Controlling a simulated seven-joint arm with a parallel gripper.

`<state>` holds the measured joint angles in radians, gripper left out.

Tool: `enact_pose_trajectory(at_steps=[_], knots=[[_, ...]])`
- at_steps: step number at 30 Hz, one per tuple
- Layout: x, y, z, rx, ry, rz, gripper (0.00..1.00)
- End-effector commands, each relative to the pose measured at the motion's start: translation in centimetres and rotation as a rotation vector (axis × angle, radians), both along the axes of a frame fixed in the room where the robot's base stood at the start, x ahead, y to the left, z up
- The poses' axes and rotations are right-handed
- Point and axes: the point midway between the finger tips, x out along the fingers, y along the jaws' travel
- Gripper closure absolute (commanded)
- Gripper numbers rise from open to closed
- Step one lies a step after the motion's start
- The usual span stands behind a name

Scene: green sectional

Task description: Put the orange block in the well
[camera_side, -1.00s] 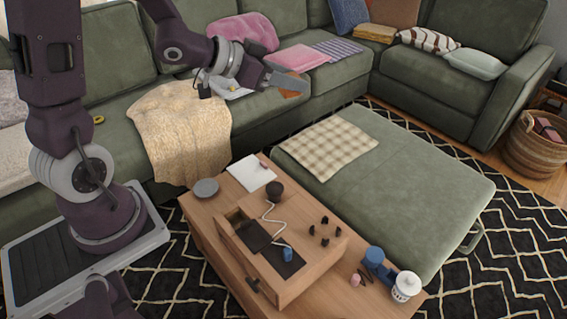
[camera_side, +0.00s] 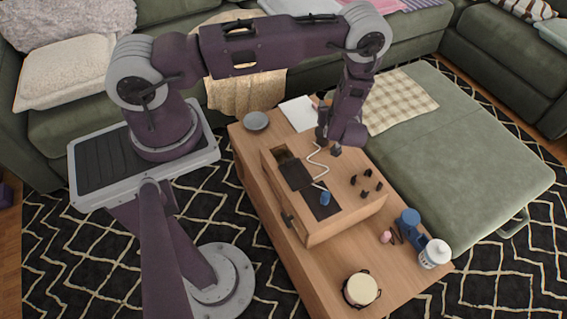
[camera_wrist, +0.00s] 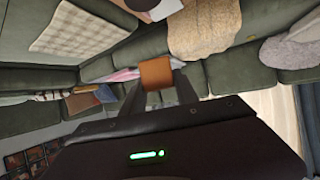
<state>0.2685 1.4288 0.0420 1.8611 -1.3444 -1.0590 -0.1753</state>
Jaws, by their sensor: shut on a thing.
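The orange block (camera_wrist: 156,73) is held between the two fingers of my gripper (camera_wrist: 160,90) in the wrist view, in front of the sofa. In the side view my gripper's end (camera_side: 324,128) is over the far side of the wooden box (camera_side: 345,220), and the block cannot be made out clearly there. The well appears to be the square recess (camera_side: 283,156) in the box's top, at its back left corner. My gripper is to the right of it, apart from it. The height of the gripper above the box is hard to tell.
The box top also carries dark panels (camera_side: 297,175), a white wire (camera_side: 318,158), a blue knob (camera_side: 325,198) and several black pegs (camera_side: 366,184). A grey dish (camera_side: 256,121), a white pad (camera_side: 298,112), a blue object (camera_side: 410,226), a white cup (camera_side: 434,254) and a cream pot (camera_side: 361,289) stand around it.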

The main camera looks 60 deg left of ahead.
Motion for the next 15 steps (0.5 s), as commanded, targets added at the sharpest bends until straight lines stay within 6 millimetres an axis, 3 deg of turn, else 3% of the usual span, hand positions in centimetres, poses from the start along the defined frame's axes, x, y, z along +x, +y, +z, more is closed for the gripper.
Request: enact_pose_trajectory(at_steps=[1,3,7,11,15], knots=[[-2.4,0.8,-2.0,0.002,0.007,0.079,1.00],[-5.8,1.8,-4.0,0.001,0.008,0.188,1.00],[-10.9,3.0,-5.9,0.002,0.004,0.328,1.00],[-13.4,3.5,-6.7,0.001,0.000,0.391,1.00],[-14.1,3.7,-9.8,0.000,0.001,0.406,1.00]])
